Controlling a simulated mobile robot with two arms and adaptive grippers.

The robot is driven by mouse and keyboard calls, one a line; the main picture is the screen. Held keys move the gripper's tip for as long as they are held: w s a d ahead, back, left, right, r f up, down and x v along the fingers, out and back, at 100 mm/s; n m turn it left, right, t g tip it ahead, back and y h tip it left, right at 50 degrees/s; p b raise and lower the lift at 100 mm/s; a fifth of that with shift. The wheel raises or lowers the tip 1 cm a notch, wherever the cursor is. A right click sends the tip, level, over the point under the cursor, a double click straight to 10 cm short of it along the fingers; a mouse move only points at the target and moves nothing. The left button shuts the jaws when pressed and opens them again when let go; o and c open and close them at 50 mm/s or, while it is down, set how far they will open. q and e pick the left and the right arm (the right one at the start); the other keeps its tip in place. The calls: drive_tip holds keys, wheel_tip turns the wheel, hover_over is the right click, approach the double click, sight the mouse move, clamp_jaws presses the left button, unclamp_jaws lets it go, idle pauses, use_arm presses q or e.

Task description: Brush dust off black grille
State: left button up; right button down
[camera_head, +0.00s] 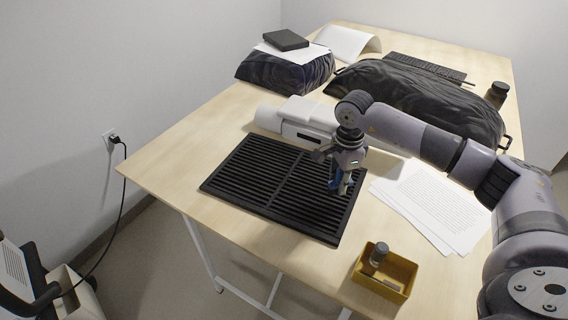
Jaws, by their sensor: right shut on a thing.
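The black grille (262,193) lies flat on the wooden table, its slats split into two halves by a middle bar. Dust on it is too fine to make out. My right gripper (340,190) points down over the grille's right edge. It is shut on a small, partly hidden thing with a blue part, apparently the brush (334,184). Whether its lower end touches the grille I cannot tell. My left gripper is not in view.
A white device (290,113) stands just behind the grille. Printed sheets (436,203) lie to the right. A yellow box (365,280) with a dark-topped cylinder (378,255) stands at the front. Black bags (410,92) fill the back. Bare table lies left of the grille.

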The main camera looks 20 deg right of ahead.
drive_tip(key=shift+a+r+p, duration=0.1)
drive_tip(key=shift+r+p, duration=0.4)
drive_tip(key=shift+r, duration=0.65)
